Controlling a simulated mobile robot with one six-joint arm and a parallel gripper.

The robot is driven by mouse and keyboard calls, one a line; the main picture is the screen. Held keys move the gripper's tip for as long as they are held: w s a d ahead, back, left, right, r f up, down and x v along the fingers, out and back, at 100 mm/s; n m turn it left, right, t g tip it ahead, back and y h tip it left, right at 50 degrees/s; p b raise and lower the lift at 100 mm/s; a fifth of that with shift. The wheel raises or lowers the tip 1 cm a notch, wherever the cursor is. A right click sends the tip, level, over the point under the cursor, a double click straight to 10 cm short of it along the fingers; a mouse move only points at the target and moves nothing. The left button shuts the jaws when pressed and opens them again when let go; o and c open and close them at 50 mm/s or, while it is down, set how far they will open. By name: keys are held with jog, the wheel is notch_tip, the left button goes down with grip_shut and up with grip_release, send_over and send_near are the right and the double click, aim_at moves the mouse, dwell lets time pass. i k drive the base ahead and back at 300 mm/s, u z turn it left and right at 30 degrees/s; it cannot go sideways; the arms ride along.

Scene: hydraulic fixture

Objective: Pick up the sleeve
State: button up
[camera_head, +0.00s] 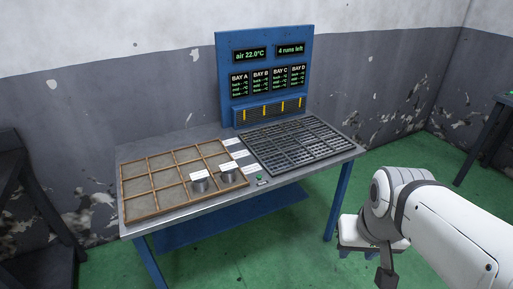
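Two small grey metal cylinders with white labels stand in the front right compartments of a wooden divided tray. One cylinder (200,185) is on the left and the other (228,176) is on the right. I cannot tell from here which is the sleeve, and the labels are too small to read. The tray (124,200) lies on the left of the metal table. My gripper (366,268) is at the lower right, beyond the table's right end and well apart from the cylinders. Its fingers are only partly visible, so its opening is unclear.
A dark slotted grid (300,145) covers the table's right side. A blue panel (264,50) with displays for bays A to D stands at the back. White label strips (238,154) lie between tray and grid. Green floor (280,250) is clear in front.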

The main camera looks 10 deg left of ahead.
aim_at(229, 172)
jog(key=u, duration=0.15)
jog(key=i, duration=0.9)
jog(key=z, duration=0.05)
